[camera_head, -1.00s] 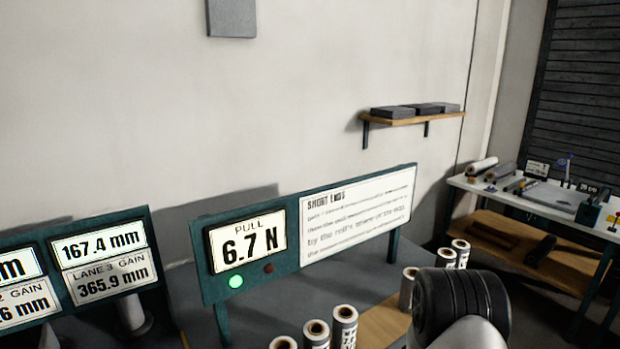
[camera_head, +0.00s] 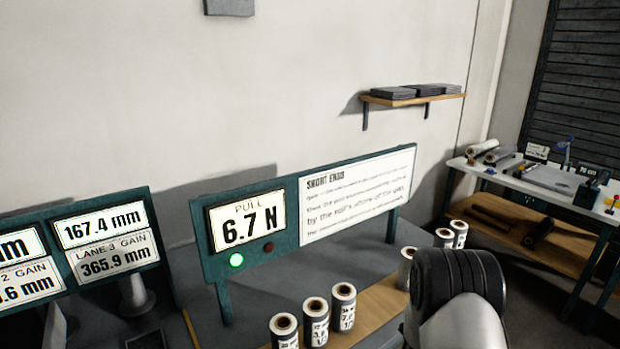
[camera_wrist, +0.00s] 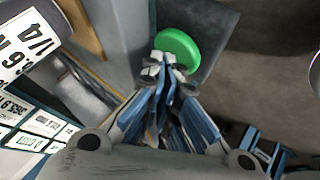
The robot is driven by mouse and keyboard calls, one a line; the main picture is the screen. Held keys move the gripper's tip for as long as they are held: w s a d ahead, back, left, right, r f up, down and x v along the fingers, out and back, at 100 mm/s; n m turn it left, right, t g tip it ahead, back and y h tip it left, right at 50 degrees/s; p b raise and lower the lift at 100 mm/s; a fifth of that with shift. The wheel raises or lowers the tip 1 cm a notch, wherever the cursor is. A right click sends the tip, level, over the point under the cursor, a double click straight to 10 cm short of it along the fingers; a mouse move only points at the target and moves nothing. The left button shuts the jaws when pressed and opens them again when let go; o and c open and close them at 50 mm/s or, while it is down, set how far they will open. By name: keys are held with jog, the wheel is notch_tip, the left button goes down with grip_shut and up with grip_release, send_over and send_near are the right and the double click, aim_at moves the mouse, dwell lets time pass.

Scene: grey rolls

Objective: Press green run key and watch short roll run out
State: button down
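The green run key (camera_wrist: 181,46) is a bright green disc on a dark grey block in the wrist view. My gripper (camera_wrist: 161,66) has its fingertips together at the key's lower left edge, covering a little of it. I cannot tell whether they touch it. No object shows between the fingers. In the head view the pull display (camera_head: 247,223) reads 6.7 N, with a lit green lamp (camera_head: 236,260) and a dark red lamp (camera_head: 268,248) below. Several grey rolls (camera_head: 316,330) stand upright on the bench; I cannot tell which is the short roll.
A lane gain display (camera_head: 105,240) at left reads 167.4 mm and 365.9 mm. A "Short ends" sign (camera_head: 358,195) stands beside the pull display. A wall shelf (camera_head: 410,99) and a side table (camera_head: 510,180) are farther back. My arm hides part of the bench.

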jog(key=shift+s+f+p, duration=0.2)
jog(key=shift+p, duration=0.3)
jog(key=r+p, duration=0.6)
jog(key=shift+w+r, duration=0.1)
jog(key=shift+w, duration=0.1)
dwell(0.5)
